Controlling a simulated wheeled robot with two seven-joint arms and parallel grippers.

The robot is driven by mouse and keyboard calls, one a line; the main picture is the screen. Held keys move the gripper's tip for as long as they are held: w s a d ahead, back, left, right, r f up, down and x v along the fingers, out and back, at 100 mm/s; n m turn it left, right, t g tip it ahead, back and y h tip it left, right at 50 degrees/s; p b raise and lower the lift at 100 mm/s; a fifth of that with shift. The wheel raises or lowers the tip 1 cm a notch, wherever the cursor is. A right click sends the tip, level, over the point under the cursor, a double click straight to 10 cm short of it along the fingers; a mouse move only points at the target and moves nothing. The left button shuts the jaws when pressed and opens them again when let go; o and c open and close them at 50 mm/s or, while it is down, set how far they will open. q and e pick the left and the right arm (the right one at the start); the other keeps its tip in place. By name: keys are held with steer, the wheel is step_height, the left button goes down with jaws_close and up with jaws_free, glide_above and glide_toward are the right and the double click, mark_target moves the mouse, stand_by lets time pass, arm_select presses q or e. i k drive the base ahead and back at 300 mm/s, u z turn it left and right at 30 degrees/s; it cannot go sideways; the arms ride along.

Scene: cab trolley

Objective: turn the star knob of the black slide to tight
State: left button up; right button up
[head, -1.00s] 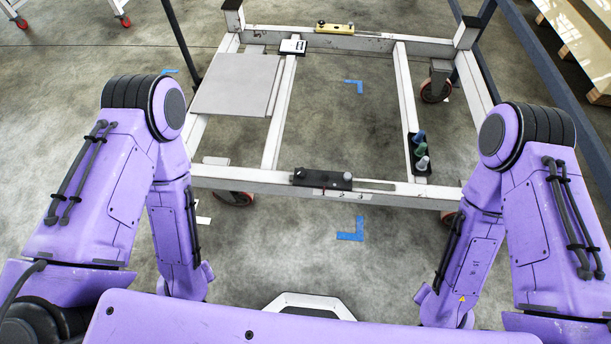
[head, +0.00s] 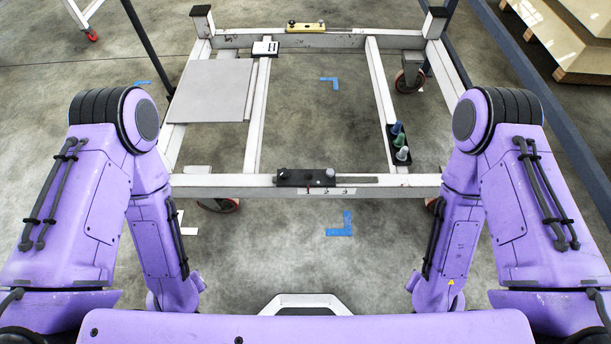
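The black slide (head: 297,178) sits on the near rail of the white trolley frame (head: 225,191), a little left of the middle of the view. Its star knob (head: 330,174) seems to be the small grey knob at its right end; its exact setting is too small to tell. Marks numbered along the rail show just below the slide. Both my purple arms hang at the sides of the view, bent downward. Neither of my grippers shows, and nothing of mine touches the slide.
A yellow slide (head: 305,27) sits on the far rail. A grey panel (head: 210,90) and a small white box (head: 265,48) lie on the left. A black tray (head: 398,148) with several coloured pegs is on the right rail. Blue floor marks (head: 340,228) show in front. Dark posts flank the trolley.

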mark_target(284, 173)
steer(key=u, duration=1.25)
steer(key=k, duration=0.85)
steer(key=z, duration=1.15)
steer(key=i, duration=0.5)
steer(key=z, duration=0.05)
